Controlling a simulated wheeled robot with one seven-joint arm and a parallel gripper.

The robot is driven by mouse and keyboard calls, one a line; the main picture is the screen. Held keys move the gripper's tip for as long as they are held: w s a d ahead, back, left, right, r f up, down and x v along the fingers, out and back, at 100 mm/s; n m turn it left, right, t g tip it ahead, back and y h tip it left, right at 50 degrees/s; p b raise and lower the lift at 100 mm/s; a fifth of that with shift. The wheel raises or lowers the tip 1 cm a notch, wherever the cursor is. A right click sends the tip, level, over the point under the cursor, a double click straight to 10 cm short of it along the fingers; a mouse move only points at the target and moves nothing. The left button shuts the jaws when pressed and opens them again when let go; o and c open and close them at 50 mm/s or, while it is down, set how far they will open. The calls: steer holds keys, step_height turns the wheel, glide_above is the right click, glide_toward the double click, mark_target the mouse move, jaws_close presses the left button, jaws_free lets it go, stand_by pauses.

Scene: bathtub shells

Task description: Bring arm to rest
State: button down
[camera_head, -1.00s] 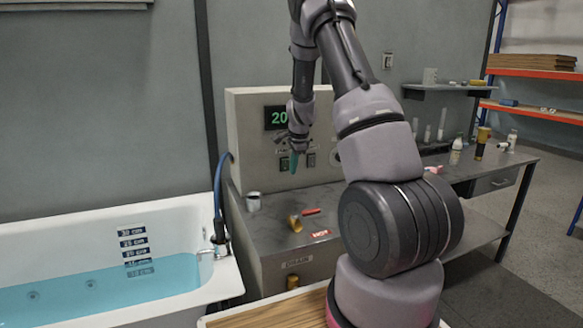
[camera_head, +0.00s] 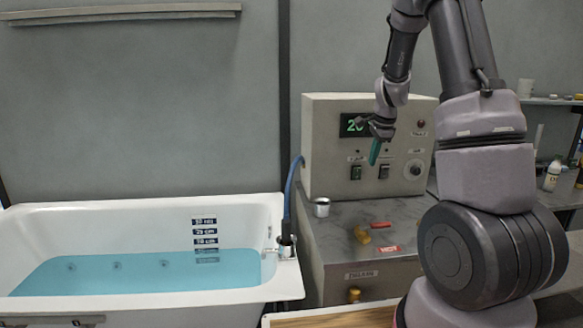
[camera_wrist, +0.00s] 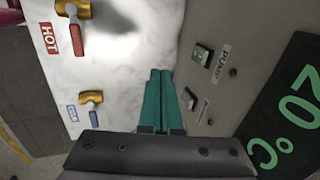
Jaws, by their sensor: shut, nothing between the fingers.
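My gripper (camera_head: 375,152) hangs in front of the control box (camera_head: 318,140), its teal fingers pointing down and closed together with nothing between them. In the wrist view the shut fingers (camera_wrist: 158,100) lie between the valve top and the switch panel, touching nothing that I can see. My arm is raised and bent, with its upper links at the right of the head view.
The bathtub (camera_head: 130,212) with blue water (camera_head: 140,272) is at the left. A bottle (camera_head: 552,175) stands at right.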

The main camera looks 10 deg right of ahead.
steer(key=s+a+r+n+t+y, duration=0.1)
steer(key=s+a+r+n, duration=0.3)
steer(key=s+r, duration=0.35)
steer(key=s+a+r+n+t+y, duration=0.1)
steer(key=s+a+r+n, duration=0.25)
steer(key=s+r, duration=0.45)
steer(key=s+a+r+n, duration=0.2)
steer(key=s+n, duration=0.1)
steer(key=s, duration=0.4)
steer(key=s+a+r+n+t, duration=0.1)
steer(key=s+a+r+n, duration=0.1)
steer(key=s, duration=0.5)
steer(key=shift+s+a+r+n, duration=0.25)
steer(key=shift+s+a+n, duration=0.15)
steer(key=shift+a+n, duration=0.15)
